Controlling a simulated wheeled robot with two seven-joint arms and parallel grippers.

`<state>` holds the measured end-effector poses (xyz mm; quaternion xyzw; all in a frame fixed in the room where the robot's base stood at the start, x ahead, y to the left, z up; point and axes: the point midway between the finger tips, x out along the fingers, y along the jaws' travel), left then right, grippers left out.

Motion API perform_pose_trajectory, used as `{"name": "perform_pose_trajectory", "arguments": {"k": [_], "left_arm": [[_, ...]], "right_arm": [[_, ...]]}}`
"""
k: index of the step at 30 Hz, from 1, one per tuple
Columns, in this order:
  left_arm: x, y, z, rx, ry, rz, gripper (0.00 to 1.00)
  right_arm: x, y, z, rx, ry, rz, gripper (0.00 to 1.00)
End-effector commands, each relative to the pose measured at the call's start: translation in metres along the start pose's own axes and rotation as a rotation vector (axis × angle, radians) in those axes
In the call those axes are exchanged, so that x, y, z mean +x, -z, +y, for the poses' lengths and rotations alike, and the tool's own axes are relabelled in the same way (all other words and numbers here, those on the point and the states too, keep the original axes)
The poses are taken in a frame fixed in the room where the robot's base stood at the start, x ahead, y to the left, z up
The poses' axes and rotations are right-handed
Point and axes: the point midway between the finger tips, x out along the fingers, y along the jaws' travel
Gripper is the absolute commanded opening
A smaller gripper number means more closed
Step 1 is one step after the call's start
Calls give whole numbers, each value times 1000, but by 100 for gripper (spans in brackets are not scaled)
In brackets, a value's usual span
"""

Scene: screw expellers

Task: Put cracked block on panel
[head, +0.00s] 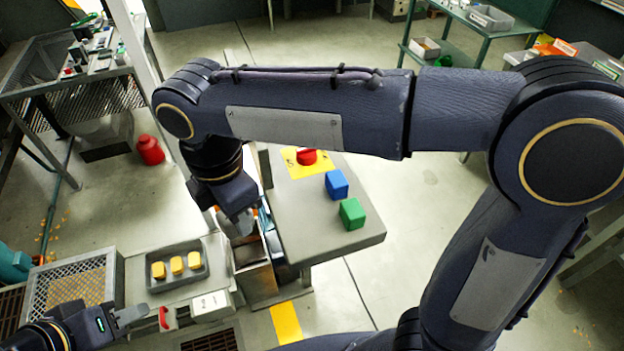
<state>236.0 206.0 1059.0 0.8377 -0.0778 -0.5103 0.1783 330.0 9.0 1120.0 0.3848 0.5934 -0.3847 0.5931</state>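Several yellow blocks (177,265) sit in a row in a grey tray (193,283) at the lower left; I cannot make out cracks on any. A blue block (337,184) and a green block (352,213) stand on a grey panel-like top (305,225) in the middle. My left gripper (142,320) is at the bottom left, in front of the tray, with its fingers apart and nothing between them. My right gripper (240,224) points down beside the left edge of the grey top. Its fingertips are small and dark, so its opening and any hold are unclear.
A red button (306,157) on a yellow plate (296,168) is at the back of the grey top. A wire-mesh box (72,283) stands left of the tray. A red canister (150,150) stands on the floor. My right arm crosses above the grey top, hiding its back.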

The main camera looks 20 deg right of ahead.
Motion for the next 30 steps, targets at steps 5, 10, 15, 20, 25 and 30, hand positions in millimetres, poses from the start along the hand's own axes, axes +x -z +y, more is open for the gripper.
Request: {"name": "perform_pose_trajectory", "arguments": {"k": [5,10,15,20,25,30], "left_arm": [[-5,2,2,0,0,0,36],[-10,5,5,0,0,0,36],[-14,7,6,0,0,0,36],[-15,8,7,0,0,0,36],[-16,8,7,0,0,0,36],[-17,8,8,0,0,0,36]], "right_arm": [[9,-29,1,-5,3,-1,11],[28,-71,5,-2,5,0,11],[57,-104,8,-5,7,0,11],[80,-123,10,-6,5,0,11],[90,-131,12,-7,3,0,11],[114,-137,12,-8,7,0,11]]}}
